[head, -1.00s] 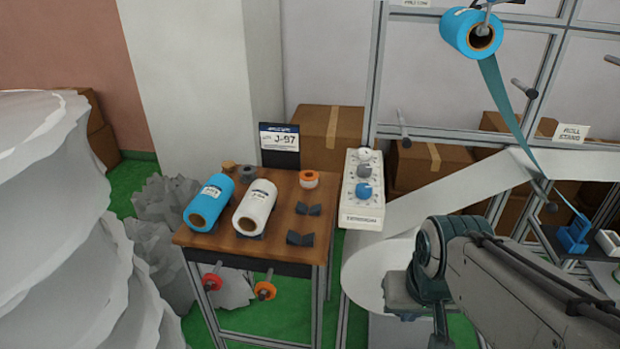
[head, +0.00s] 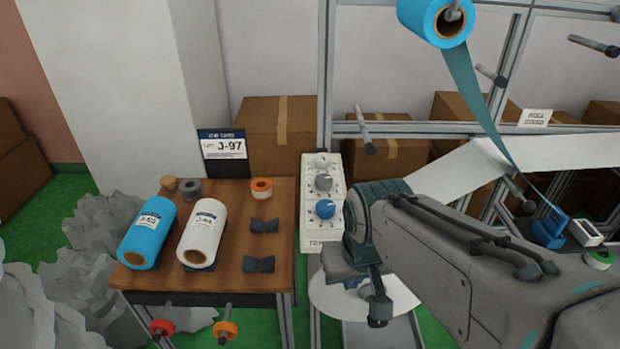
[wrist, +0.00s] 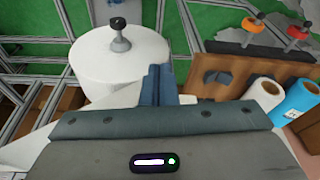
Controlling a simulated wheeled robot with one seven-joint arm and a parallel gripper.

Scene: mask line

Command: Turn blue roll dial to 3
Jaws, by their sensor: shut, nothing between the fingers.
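The blue dial (head: 325,209) is the lowest of three dials on a white panel (head: 309,228) fixed to a metal frame. A grey dial (head: 323,182) and a white dial (head: 322,160) sit above it. The scale numbers are too small to read, so I cannot tell the blue dial's setting. My gripper (head: 379,318) points down, below and right of the panel, apart from the dials. In the wrist view its fingers (wrist: 161,84) are together and empty. The panel's lower right is hidden by my arm. I cannot make out the dials in the wrist view.
A wooden table (head: 222,279) with a blue roll (head: 147,238) and a white roll (head: 202,238) stands left of the panel. A white drum (wrist: 120,62) lies below my gripper. A peg (head: 365,130) sticks out right of the panel. A mounted blue roll (head: 418,18) hangs upper right.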

